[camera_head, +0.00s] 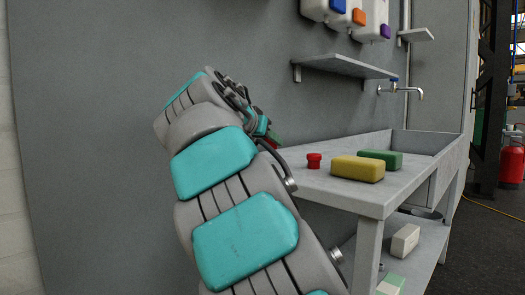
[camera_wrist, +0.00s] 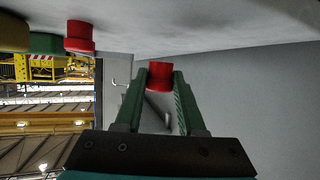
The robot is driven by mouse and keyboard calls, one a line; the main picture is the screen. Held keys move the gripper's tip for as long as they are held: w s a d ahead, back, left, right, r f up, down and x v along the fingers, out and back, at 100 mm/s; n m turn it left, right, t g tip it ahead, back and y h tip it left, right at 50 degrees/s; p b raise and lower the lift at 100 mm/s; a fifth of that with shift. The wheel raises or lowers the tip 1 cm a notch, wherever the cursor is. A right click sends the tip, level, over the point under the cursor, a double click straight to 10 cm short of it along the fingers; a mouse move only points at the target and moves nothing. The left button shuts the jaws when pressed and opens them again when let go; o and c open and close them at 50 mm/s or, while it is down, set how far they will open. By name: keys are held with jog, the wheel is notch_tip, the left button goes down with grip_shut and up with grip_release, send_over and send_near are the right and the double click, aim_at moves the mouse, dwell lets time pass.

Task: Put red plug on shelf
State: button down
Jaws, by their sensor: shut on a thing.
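My gripper (camera_head: 273,138) is in the head view at the left end of the grey bench, mostly hidden behind my arm. In the wrist view, the green fingers of my gripper (camera_wrist: 160,84) are shut on a red plug (camera_wrist: 159,73). The held plug is between the fingertips and sticks out past them. A second red plug (camera_head: 314,160) stands on the bench top; it also shows in the wrist view (camera_wrist: 79,36). A grey wall shelf (camera_head: 345,66) is above the bench and looks empty.
A yellow block (camera_head: 357,169) and a green block (camera_head: 381,159) lie on the bench (camera_head: 375,202). A tap (camera_head: 408,92) sticks out over the basin. Dispensers (camera_head: 345,14) hang above the wall shelf. A white block (camera_head: 405,240) lies on the bench's lower level.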

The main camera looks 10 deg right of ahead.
jog(key=shift+w+f+p, duration=0.15)
jog(key=shift+w+p, duration=0.2)
jog(key=shift+w, duration=1.3)
jog(key=shift+w+f+p, duration=0.15)
jog(key=shift+w+p, duration=0.2)
jog(key=shift+w, duration=1.25)
jog(key=shift+w+f, duration=0.1)
jog(key=shift+w, duration=0.55)
jog(key=shift+s+f, duration=0.1)
jog(key=shift+f, duration=0.4)
jog(key=shift+f+b, duration=0.3)
jog(key=shift+f, duration=0.7)
jog(key=shift+f, duration=0.3)
jog(key=c, duration=0.5)
grip_release()
jog(key=shift+r, duration=0.1)
